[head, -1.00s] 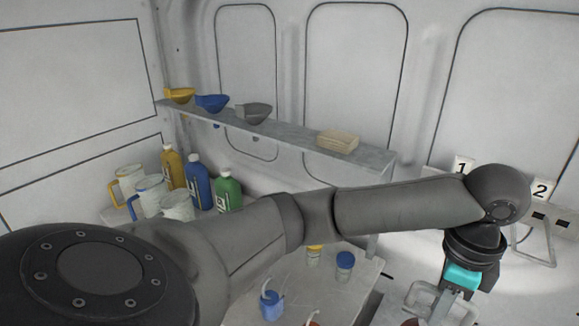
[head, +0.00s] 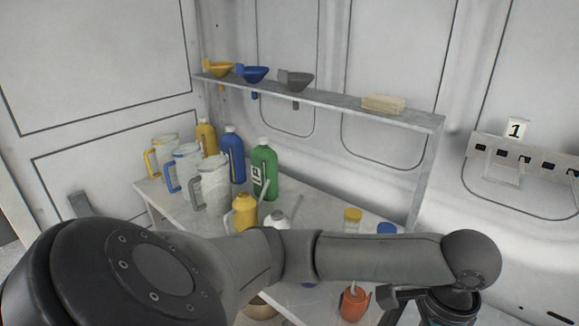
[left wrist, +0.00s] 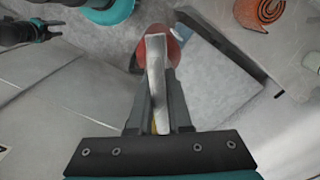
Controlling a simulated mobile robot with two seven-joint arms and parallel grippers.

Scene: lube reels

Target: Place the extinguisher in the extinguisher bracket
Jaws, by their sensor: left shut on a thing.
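The extinguisher (left wrist: 174,52) shows in the left wrist view as a red rounded body with a pale metal handle in front of it. My left gripper (left wrist: 158,100) is shut on this handle, and the red body shows just past the fingertips. Much of the extinguisher is hidden behind the handle and fingers. In the head view my left arm crosses the lower part, and its wrist runs out at the bottom right, so the extinguisher is not seen there. I cannot make out the extinguisher bracket in either view.
A bench (head: 153,203) holds several jugs, bottles and oil cans, partly behind my arm. A grey shelf (head: 345,103) above it carries funnels and a beige stack (head: 384,104). A numbered wall rail (head: 540,160) is at right.

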